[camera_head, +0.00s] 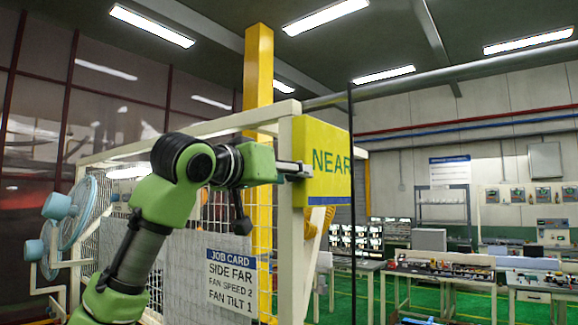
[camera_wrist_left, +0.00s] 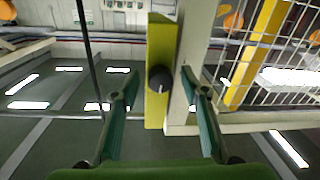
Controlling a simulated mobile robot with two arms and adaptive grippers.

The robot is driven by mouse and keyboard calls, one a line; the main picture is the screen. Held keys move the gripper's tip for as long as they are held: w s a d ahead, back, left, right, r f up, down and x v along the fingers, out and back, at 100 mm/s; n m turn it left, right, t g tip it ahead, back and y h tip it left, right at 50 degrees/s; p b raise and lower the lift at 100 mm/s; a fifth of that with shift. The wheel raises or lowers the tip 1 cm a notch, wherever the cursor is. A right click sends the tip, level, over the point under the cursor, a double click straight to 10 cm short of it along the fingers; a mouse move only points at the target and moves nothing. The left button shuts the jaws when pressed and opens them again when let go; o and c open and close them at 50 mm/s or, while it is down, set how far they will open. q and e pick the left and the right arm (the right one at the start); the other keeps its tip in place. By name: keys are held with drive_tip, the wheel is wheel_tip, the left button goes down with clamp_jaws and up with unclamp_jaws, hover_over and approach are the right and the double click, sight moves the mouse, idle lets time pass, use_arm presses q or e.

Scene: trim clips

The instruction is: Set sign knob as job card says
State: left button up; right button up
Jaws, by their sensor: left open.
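A yellow sign (camera_head: 338,185) reading "NEAR" is fixed to the top of a cream post. The job card (camera_head: 230,275) on the mesh reads "SIDE FAR, FAN SPEED 2, FAN TILT 1". In the left wrist view, a round black knob (camera_wrist_left: 160,78) with a short pale mark sits on the narrow yellow edge of the sign (camera_wrist_left: 158,35). My left gripper (camera_head: 300,170) is at the sign's left edge and hides the knob in the head view. In the wrist view its open fingers (camera_wrist_left: 160,82) are apart on both sides of the knob, with no clear contact. My right gripper is not in view.
The cream post (camera_head: 291,240) stands close beside the sign, with wire mesh (camera_head: 263,215) behind it. Light blue fans (camera_head: 77,212) are at the left. Workbenches (camera_head: 440,272) stand farther off at right, with green floor between.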

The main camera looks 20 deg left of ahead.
use_arm(q)
drive_tip(key=shift+w, duration=0.1)
drive_tip(key=c, duration=1.1)
drive_tip(key=shift+m, duration=0.4)
drive_tip(key=m+h, duration=0.1)
drive_tip(key=m, duration=1.7)
drive_tip(key=shift+a+h, duration=0.2)
drive_tip(key=shift+h, duration=0.2)
